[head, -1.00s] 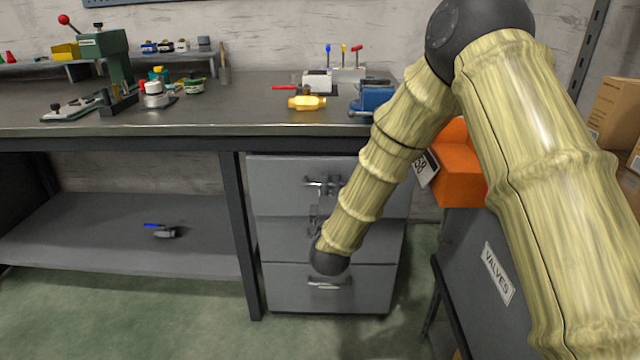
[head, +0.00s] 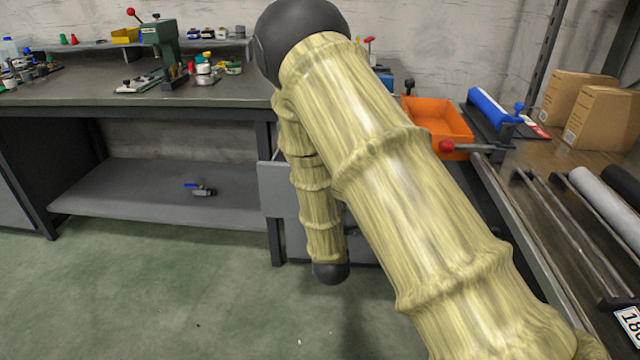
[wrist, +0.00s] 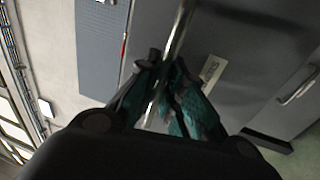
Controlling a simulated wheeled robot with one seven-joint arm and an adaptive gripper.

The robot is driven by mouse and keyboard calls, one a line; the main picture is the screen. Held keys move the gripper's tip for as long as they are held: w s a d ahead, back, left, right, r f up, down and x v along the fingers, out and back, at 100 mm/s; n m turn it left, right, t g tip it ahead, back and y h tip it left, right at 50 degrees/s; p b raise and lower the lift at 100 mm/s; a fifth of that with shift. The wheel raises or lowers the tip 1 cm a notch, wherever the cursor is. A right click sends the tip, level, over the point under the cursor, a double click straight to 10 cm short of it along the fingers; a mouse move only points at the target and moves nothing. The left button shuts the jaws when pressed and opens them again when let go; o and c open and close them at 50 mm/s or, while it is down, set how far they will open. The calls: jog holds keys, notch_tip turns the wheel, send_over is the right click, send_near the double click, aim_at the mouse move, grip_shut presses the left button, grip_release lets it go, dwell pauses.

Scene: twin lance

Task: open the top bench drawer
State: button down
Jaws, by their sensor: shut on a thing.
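The top drawer's grey front (head: 274,188) shows left of my arm in the head view. It stands forward of the cabinet and overlaps the bench leg, so the drawer is at least partly open. How far is hidden behind my arm. In the wrist view my gripper (wrist: 166,66) has its teal fingers shut on a shiny metal bar handle (wrist: 182,22). A grey drawer face (wrist: 240,45) with a small pale label lies beyond it. My gripper is hidden in the head view.
Another bar handle (wrist: 298,88) shows at the right of the wrist view. The workbench (head: 80,98) holds tools and small items. An orange bin (head: 436,122) and a side table with rollers stand to the right. Green floor (head: 170,290) is clear at the front left.

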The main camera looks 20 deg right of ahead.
jog(key=shift+s+a, duration=0.15)
jog(key=shift+s, duration=0.5)
jog(key=shift+s+a, duration=0.15)
jog(key=shift+s, duration=0.45)
jog(key=c, duration=1.5)
grip_release()
jog(key=shift+a, duration=0.1)
jog(key=shift+w+a, duration=0.1)
jog(key=v, duration=1.2)
jog(key=shift+f, duration=0.1)
